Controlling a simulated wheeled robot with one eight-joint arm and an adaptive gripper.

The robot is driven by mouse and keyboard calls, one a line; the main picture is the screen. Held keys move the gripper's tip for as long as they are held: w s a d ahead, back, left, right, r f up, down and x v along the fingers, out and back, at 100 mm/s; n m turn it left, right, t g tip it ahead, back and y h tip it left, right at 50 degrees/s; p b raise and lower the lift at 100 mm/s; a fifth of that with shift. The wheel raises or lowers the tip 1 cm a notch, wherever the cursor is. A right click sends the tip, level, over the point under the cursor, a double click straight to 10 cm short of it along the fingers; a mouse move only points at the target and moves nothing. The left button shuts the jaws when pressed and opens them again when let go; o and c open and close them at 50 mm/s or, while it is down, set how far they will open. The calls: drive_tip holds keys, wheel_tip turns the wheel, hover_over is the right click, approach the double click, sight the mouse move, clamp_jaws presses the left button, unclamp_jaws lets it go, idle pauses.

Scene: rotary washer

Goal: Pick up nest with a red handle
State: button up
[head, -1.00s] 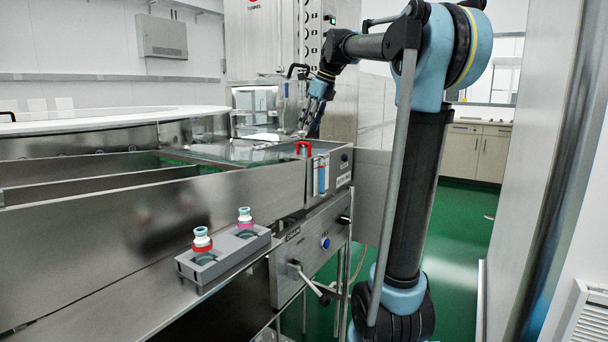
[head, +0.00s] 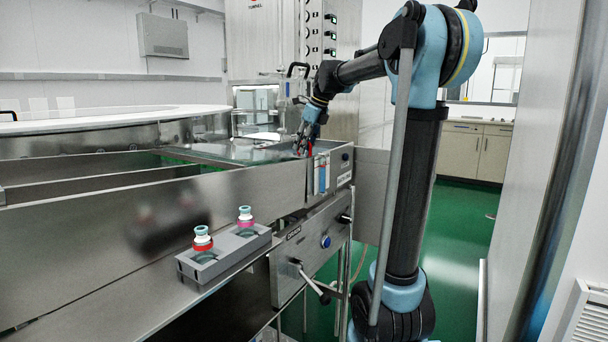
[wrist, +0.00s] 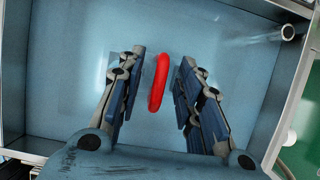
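The red handle (wrist: 159,83) shows in the wrist view as an upright red bar between the two fingers of my gripper (wrist: 158,88). A gap shows on each side of it, and the fingers are open. In the head view my gripper (head: 304,143) points down at the right end of the metal basin, and the red handle (head: 310,149) is mostly hidden behind it. The nest itself cannot be made out apart from its handle.
A grey holder (head: 233,255) with a red-banded vial (head: 203,241) and a pink-banded vial (head: 245,217) sits on the front ledge. The steel basin wall (head: 120,215) runs along the left. A black curved handle (head: 298,70) stands behind my gripper.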

clamp_jaws()
drive_tip(key=shift+r, duration=0.15)
